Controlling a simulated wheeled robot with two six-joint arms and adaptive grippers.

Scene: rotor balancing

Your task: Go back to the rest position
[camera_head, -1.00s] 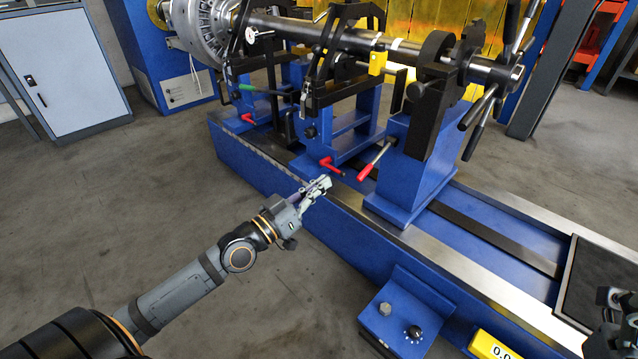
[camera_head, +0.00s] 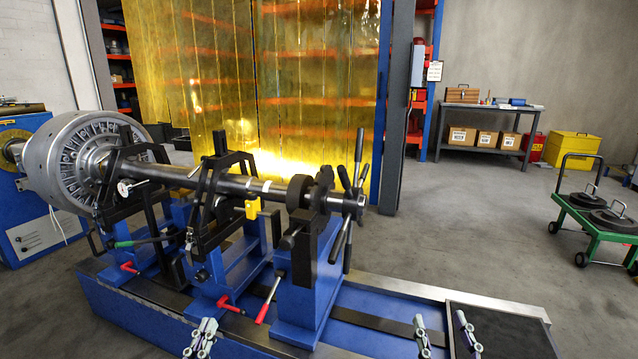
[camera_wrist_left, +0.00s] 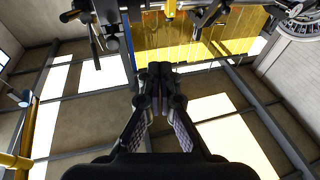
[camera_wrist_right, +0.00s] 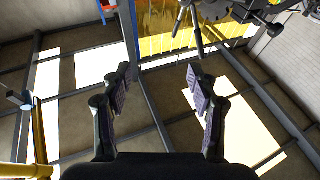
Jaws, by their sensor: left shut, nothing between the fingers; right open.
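My left gripper (camera_head: 200,338) shows at the bottom of the head view, in front of the blue machine bed. Its fingers are together and empty in the left wrist view (camera_wrist_left: 160,88). My right gripper (camera_head: 443,335) shows at the bottom right of the head view, in front of the dark mat. Its fingers are spread and empty in the right wrist view (camera_wrist_right: 160,85). Both wrist cameras look up at the ceiling and the yellow curtain. Neither gripper appears to touch anything. The rest of both arms is out of view.
The balancing machine with its rotor shaft (camera_head: 232,185) stands ahead on a blue bed (camera_head: 130,310). A dark mat (camera_head: 497,333) lies at its right end. A green cart (camera_head: 600,228) with dark discs stands at the right. Open floor lies behind the machine.

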